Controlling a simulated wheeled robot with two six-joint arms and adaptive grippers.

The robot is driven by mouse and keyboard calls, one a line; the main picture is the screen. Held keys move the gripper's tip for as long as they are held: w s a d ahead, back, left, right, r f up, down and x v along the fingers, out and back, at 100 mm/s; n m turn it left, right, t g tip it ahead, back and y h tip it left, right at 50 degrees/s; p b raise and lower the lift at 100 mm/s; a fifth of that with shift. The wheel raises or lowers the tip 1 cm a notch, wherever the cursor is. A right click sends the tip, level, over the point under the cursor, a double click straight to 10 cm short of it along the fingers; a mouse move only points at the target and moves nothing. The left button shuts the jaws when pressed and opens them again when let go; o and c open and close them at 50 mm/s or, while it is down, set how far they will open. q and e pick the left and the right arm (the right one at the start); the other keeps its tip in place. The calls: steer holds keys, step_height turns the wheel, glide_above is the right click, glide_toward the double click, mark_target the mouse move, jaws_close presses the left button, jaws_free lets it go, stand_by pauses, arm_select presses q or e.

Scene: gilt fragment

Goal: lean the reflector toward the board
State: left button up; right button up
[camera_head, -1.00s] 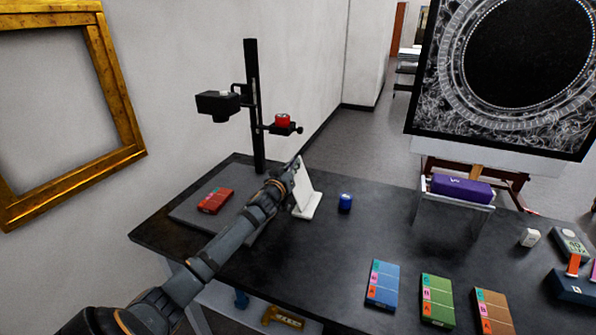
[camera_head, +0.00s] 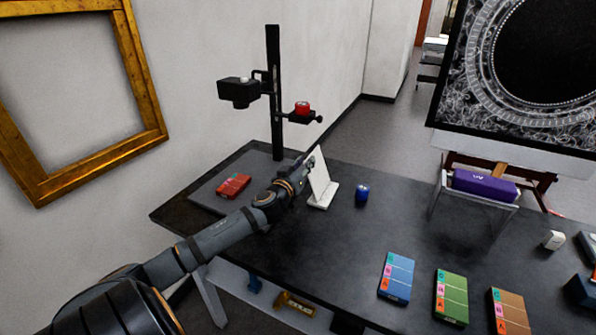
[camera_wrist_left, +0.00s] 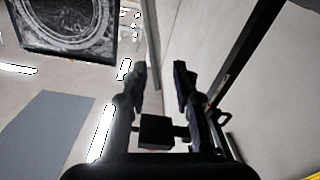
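The reflector, a white panel on a white foot (camera_head: 320,183), stands tilted on the dark table, right of the flat grey board (camera_head: 205,196). A red box (camera_head: 233,186) lies on that board. My left gripper (camera_head: 309,163) is at the reflector's upper left side. Its fingers partly cover the panel, and I cannot tell whether they touch it. In the left wrist view the fingers (camera_wrist_left: 156,75) are apart, with nothing clearly held between them. My right gripper is not in view.
A black copy-stand post (camera_head: 274,90) rises behind, its arm bearing a red item (camera_head: 302,107). A small blue cylinder (camera_head: 362,194) stands right of the reflector. Colored boxes (camera_head: 397,276) lie at the front. A purple box (camera_head: 484,184) sits on a stand at right.

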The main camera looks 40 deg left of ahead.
arm_select(q)
steer(key=shift+v, duration=3)
